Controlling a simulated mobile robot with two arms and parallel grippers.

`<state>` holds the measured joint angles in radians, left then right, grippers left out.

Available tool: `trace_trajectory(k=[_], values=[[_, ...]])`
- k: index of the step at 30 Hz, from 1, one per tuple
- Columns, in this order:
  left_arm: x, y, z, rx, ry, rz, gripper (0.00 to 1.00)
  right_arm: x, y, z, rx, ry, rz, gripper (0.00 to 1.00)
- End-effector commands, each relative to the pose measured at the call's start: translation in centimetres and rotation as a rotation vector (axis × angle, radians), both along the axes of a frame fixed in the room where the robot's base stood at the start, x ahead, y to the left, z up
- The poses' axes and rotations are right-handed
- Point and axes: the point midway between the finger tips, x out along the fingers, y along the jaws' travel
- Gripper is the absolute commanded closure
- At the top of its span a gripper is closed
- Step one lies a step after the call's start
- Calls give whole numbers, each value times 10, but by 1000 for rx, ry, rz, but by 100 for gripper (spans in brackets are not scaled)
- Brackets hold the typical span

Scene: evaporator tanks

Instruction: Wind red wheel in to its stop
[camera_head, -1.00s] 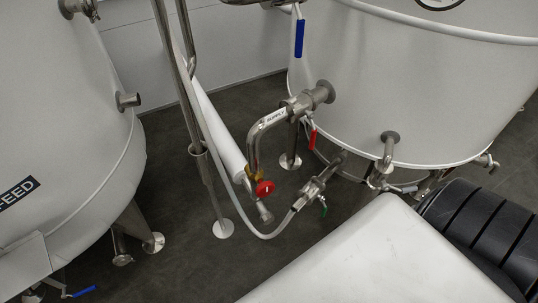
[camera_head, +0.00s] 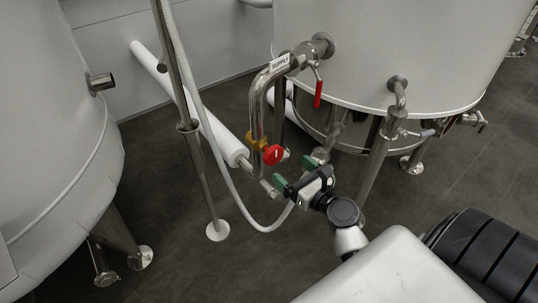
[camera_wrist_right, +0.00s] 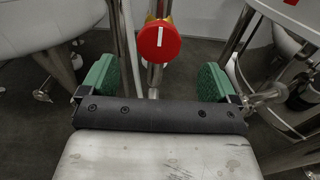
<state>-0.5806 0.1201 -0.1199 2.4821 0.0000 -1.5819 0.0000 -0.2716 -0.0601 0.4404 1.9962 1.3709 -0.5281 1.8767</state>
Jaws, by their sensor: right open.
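The red wheel (camera_head: 273,154) is a small round knob with a white line, on a brass valve body (camera_head: 257,141) at the lower end of the bent supply pipe (camera_head: 272,70). In the right wrist view the red wheel (camera_wrist_right: 159,41) faces me, its white line upright, ahead of the fingertips and midway between them. My right gripper (camera_head: 294,170) is just below and right of the wheel in the head view. Its green finger pads stand wide apart with nothing between them, and it also shows in the right wrist view (camera_wrist_right: 156,82). My left gripper is out of view.
A red lever handle (camera_head: 318,94) hangs from the supply pipe near the right tank (camera_head: 400,50). A pale hose (camera_head: 205,130) loops under the valve. A steel post (camera_head: 190,130) stands left of it.

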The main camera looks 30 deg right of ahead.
Motion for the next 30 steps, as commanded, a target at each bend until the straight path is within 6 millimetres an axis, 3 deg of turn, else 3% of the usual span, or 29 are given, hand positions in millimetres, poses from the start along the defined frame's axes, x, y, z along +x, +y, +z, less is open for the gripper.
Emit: trace_trajectory(k=[15,21,30], values=[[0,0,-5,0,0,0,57,87,7,-1,-1,1,1,9],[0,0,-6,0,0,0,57,101,9,-1,-2,4,1,9],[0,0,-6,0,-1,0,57,103,9,-1,-2,4,1,12]])
